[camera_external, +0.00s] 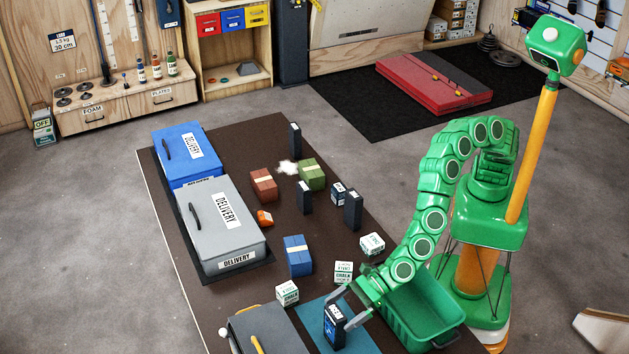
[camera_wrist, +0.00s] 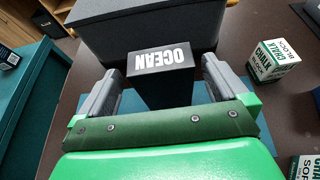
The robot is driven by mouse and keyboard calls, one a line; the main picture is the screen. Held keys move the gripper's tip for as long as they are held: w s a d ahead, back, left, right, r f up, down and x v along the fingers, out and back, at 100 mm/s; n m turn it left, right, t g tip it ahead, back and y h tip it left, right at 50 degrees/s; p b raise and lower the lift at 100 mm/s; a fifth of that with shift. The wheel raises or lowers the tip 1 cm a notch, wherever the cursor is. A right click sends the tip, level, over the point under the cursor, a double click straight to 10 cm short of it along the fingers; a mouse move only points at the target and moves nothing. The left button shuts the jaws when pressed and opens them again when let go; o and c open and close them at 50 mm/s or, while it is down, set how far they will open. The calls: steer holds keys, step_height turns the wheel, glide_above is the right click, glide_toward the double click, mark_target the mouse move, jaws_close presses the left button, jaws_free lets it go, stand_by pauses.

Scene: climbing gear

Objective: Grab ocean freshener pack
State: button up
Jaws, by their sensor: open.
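The ocean freshener pack (camera_wrist: 162,62) is a dark upright pack with a white OCEAN label on its top. In the external view the pack (camera_external: 335,326) stands on a blue mat (camera_external: 311,313) near the front of the table. My gripper (camera_wrist: 165,85) is open, with one finger on each side of the pack. In the external view my gripper (camera_external: 347,305) reaches down at the pack from the right. I cannot tell whether the fingers touch it. The pack's lower part is partly hidden by the gripper in the wrist view.
A dark grey box (camera_external: 265,330) stands just left of the pack. A green bin (camera_external: 425,310) is to the right, below my arm. White chalk blocks (camera_external: 288,293) (camera_external: 343,272) stand close behind. Grey (camera_external: 222,220) and blue (camera_external: 188,150) delivery boxes stand at the left.

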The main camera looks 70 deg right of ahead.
steer(key=shift+x, duration=1.35)
steer(key=c, duration=1.3)
steer(key=shift+c, duration=0.2)
